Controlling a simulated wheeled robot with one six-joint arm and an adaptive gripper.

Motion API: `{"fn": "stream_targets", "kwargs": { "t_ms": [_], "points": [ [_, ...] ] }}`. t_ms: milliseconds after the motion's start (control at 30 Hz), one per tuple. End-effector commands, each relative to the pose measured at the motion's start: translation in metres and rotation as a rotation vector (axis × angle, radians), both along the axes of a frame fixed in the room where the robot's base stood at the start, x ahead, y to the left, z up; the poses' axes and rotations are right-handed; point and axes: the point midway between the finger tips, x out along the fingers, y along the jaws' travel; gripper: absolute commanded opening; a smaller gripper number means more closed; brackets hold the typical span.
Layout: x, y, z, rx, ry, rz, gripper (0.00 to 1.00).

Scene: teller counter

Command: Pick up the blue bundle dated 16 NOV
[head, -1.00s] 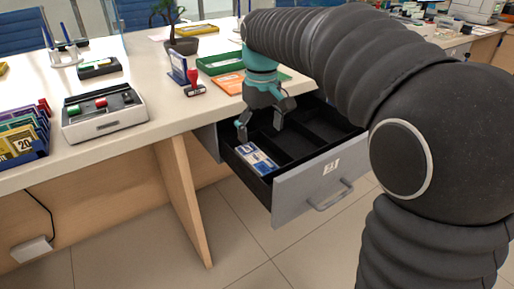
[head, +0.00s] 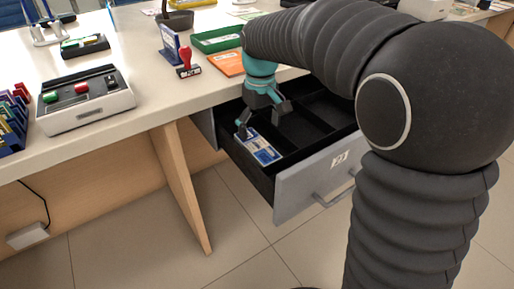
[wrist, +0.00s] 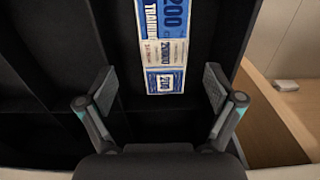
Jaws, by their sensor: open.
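A blue and white bundle (head: 262,149) lies in the front left compartment of the open grey drawer (head: 310,172). In the wrist view the bundle (wrist: 163,50) is printed 200 with a pale band across it; the date on the band is too small to read surely. My gripper (head: 264,118) is over the drawer, above and just behind the bundle. In the wrist view my gripper (wrist: 160,88) is open and empty, with one finger on each side of the bundle's near end, apart from it. The bundle's far end is cut off by the frame.
Black dividers (wrist: 115,40) split the drawer; its other visible compartments look empty. The wooden counter panel (head: 180,185) stands left of the drawer. On the counter above are a red stamp (head: 187,60), a green tray (head: 215,38) and an orange booklet (head: 228,63).

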Motion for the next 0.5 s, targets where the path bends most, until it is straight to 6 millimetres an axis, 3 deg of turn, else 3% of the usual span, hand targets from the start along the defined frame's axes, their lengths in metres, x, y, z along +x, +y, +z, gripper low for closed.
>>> {"fn": "stream_targets", "kwargs": {
  "t_ms": [500],
  "points": [
    [0.000, 0.007, -0.052, 0.000, 0.000, 0.002, 0.92]
  ]
}}
